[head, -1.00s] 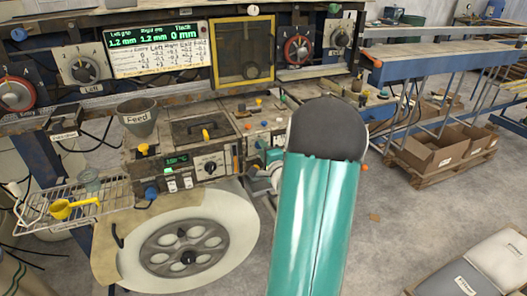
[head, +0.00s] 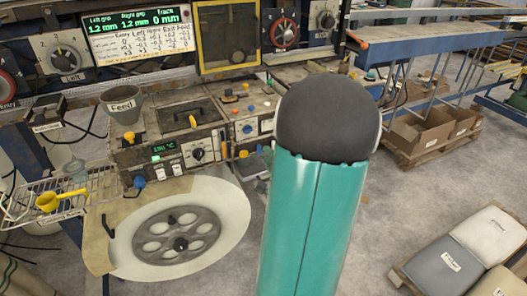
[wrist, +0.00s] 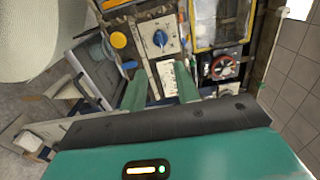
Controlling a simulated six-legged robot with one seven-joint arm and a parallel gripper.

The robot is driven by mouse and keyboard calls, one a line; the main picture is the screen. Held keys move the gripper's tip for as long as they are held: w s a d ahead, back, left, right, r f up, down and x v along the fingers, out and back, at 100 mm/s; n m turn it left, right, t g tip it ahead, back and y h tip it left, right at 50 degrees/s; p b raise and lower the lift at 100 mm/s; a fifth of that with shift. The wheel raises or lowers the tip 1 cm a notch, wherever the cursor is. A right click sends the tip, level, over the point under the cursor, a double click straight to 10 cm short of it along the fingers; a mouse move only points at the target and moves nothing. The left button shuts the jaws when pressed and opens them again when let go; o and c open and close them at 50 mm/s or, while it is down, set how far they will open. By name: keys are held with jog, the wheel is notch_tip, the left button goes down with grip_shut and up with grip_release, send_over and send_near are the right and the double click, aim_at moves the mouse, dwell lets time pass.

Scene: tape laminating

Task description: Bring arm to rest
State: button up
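My arm, teal with a dark rounded joint, rises through the middle of the head view and covers part of the laminating machine's right side. My gripper is hidden behind it there. In the wrist view my gripper (wrist: 161,88) shows two green fingers standing apart, with nothing seen between them. Beyond the fingers is a panel with a blue knob (wrist: 160,38) and a white label strip. I cannot tell the distance from the fingertips to the panel.
The machine carries a feed funnel (head: 122,106), a readout screen (head: 138,32) and a large reel (head: 180,238). A wire rack (head: 75,190) with a yellow scoop (head: 60,199) stands at left. Cardboard boxes (head: 420,137) and sacks (head: 447,262) are at right. Grey floor between is clear.

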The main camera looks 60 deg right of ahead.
jog(key=shift+s+a, duration=0.1)
dwell(0.6)
jog(key=w+a+r+n+g+y, duration=0.2)
jog(key=w+a+r+n, duration=0.1)
jog(key=w+a+n, duration=0.4)
jog(key=w+a+r+n+g+y, duration=0.1)
jog(key=w+a+r+n+g, duration=0.3)
jog(key=a, duration=0.5)
jog(key=s+a+n+g+y, duration=0.1)
jog(key=s+a+n, duration=0.3)
jog(key=a, duration=0.4)
jog(key=s+a+r+n+g+y, duration=0.1)
jog(key=s+a+n+y, duration=0.2)
jog(key=a, duration=0.6)
jog(key=s+a+r+n+g+y, duration=0.1)
jog(key=s+a+n+y, duration=0.1)
jog(key=s+a+n, duration=0.3)
jog(key=a+n, duration=0.1)
jog(key=a, duration=0.2)
jog(key=shift+s+a+r+g, duration=0.15)
jog(key=shift+s+r+g, duration=0.05)
jog(key=shift+s+g, duration=0.2)
